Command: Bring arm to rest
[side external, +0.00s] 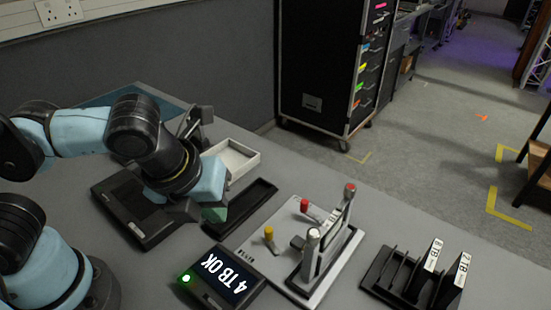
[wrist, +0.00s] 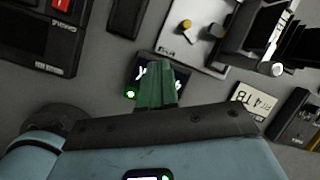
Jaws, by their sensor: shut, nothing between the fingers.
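My gripper (side external: 214,213) hangs above the grey table (side external: 185,275), between a black device with a dark panel (side external: 130,205) and a small display (side external: 222,278). The display reads "4 TB OK" and has a lit green light. In the wrist view the green fingers of my gripper (wrist: 156,85) are together and empty. They cover part of the display (wrist: 145,72), whose green light shows beside them. In the side view my wrist hides part of the black device.
A light plate with levers and an upright frame (side external: 318,258) stands right of the display. A black rack (side external: 385,272) holds two labelled drives (side external: 452,280). An empty black tray (side external: 240,207) and a white open box (side external: 238,160) lie near my gripper. A tall black case (side external: 318,75) stands beyond the table.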

